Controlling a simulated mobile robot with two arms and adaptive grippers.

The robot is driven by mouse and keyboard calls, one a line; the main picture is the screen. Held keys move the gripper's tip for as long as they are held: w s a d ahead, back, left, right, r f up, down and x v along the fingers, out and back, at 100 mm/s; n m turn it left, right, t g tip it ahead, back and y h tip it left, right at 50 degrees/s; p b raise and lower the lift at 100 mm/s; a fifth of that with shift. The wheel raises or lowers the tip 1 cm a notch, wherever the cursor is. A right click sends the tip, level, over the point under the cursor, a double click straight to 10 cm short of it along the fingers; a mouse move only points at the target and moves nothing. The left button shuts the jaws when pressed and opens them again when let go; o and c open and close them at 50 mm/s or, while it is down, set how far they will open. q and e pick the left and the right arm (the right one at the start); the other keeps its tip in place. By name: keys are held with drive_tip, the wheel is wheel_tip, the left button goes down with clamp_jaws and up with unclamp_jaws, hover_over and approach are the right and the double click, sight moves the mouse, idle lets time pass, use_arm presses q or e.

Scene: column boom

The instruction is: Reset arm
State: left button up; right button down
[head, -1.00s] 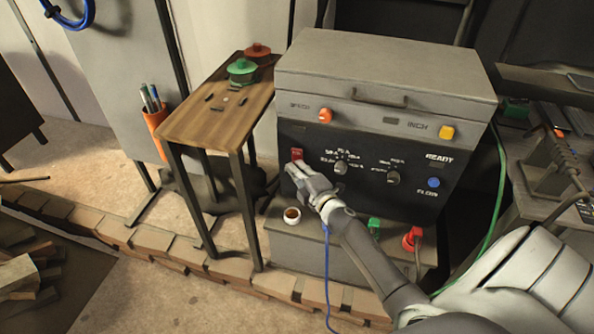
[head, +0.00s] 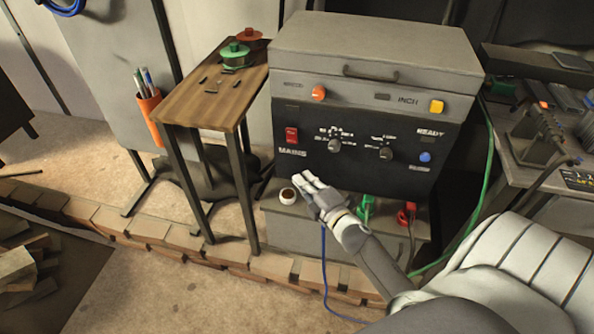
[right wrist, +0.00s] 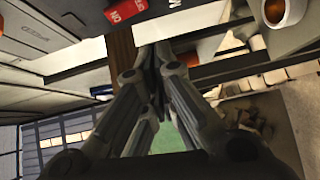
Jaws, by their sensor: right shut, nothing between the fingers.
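My right gripper (head: 303,178) is shut and empty in the head view, in front of the lower part of the grey machine (head: 365,50). It is below the red MAINS switch (head: 291,136) and apart from it. In the right wrist view the shut fingers (right wrist: 153,62) meet near the middle, and part of the red switch (right wrist: 127,11) shows at the top. My right arm comes in from the lower right. My left gripper is in neither view.
A small white cup (head: 288,196) with brown contents stands close left of the right gripper; it also shows in the right wrist view (right wrist: 284,12). Green (head: 366,208) and red (head: 404,216) plugs with cables are right of the forearm. A wooden side table (head: 205,100) stands left.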

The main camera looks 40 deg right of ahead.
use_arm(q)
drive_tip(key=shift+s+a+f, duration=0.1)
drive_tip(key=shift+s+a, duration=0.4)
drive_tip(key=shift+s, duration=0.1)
use_arm(e)
drive_tip(key=shift+s+f, duration=0.1)
drive_tip(key=shift+s, duration=0.55)
